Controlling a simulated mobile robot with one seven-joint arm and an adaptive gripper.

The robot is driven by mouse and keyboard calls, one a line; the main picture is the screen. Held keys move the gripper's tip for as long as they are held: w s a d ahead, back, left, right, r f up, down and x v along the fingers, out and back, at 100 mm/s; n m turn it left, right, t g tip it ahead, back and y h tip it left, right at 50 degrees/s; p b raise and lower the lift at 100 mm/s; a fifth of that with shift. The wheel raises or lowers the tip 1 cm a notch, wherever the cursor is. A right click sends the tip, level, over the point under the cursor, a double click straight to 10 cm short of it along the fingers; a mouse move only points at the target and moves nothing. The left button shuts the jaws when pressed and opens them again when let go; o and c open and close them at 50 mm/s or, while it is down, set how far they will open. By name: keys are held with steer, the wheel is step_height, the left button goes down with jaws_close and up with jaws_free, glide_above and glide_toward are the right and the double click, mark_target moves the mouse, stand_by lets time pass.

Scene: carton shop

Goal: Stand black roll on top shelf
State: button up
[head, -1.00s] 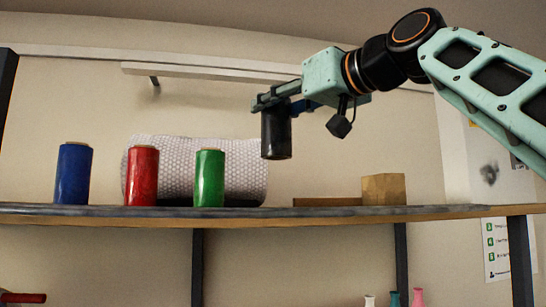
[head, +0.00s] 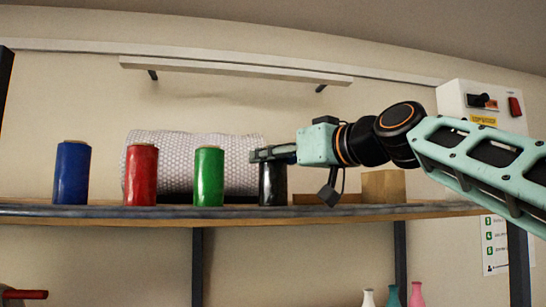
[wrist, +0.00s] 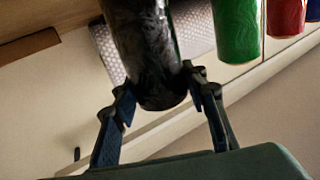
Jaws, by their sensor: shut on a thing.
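The black roll (head: 272,186) is upright at the top shelf (head: 330,213), to the right of the green roll (head: 209,177). Its lower end is at the level of the shelf surface; I cannot tell for sure whether it bears its weight there. My gripper (head: 270,154) is shut on the upper part of the black roll, coming in from the right. In the wrist view the black roll (wrist: 145,45) sits between my two fingers, with the green roll (wrist: 238,28) beyond it.
A blue roll (head: 72,173) and a red roll (head: 141,176) stand left of the green one. A bubble-wrap roll (head: 178,160) lies behind them. A cardboard box (head: 385,186) and a flat brown piece (head: 310,198) are to the right, partly behind my arm.

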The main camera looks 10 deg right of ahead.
steer(key=shift+f, duration=0.15)
steer(key=o, duration=1.3)
steer(key=shift+o, duration=0.2)
steer(key=shift+s+d+b, duration=0.25)
steer(key=shift+s+b, duration=0.05)
steer(key=b+v, duration=0.4)
steer(key=v, duration=0.7)
steer(key=shift+s, duration=0.2)
